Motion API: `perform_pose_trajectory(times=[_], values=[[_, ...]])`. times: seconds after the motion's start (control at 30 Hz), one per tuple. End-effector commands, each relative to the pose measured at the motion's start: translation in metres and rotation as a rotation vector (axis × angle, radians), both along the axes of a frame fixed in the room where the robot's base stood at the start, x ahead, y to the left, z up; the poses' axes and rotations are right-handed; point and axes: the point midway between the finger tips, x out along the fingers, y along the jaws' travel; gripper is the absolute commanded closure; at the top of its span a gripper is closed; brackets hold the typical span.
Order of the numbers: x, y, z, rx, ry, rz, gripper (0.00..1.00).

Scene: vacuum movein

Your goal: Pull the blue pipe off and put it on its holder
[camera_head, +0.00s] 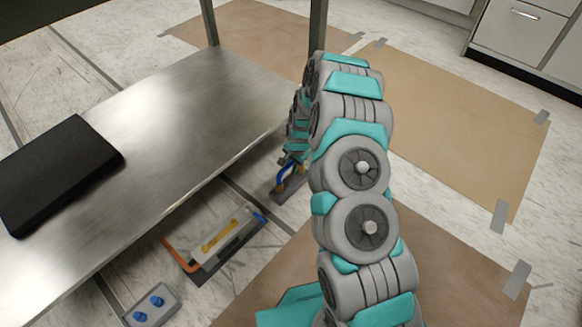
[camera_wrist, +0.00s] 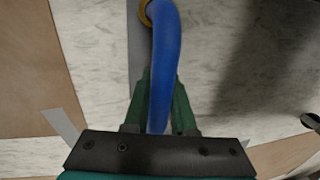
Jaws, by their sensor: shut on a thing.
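The blue pipe (camera_head: 283,173) is a short curved tube low on the floor side beyond the metal table, next to brass-coloured fittings. In the wrist view the blue pipe (camera_wrist: 166,55) runs from a brass ring (camera_wrist: 145,14) at the top down between my green fingers. The pipe's end meets the ring; I cannot tell how firmly it sits there. My gripper (camera_wrist: 161,100) is shut on the pipe. In the head view my gripper (camera_head: 291,161) is small and partly hidden by my arm. I cannot tell for sure which thing is the pipe's holder.
A steel table (camera_head: 190,95) with a black slab (camera_head: 60,170) stands left of my arm. On the floor are a tray (camera_head: 200,272) with a yellow piece and a grey box (camera_head: 151,306) with two blue knobs. Brown sheets (camera_head: 450,125) are taped to the floor.

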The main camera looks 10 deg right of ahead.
Motion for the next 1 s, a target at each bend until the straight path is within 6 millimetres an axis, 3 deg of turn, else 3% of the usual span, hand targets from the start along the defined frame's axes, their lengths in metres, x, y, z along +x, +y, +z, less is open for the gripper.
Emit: perform_pose_trajectory(times=[0.87,0.9,1.0], values=[[0.0004,-0.0002,-0.0085,0.001,-0.001,0.0,1.0],[0.0004,-0.0002,-0.0085,0.001,-0.001,0.0,0.71],[0.0004,-0.0002,-0.0086,0.0,0.0,0.0,0.6]])
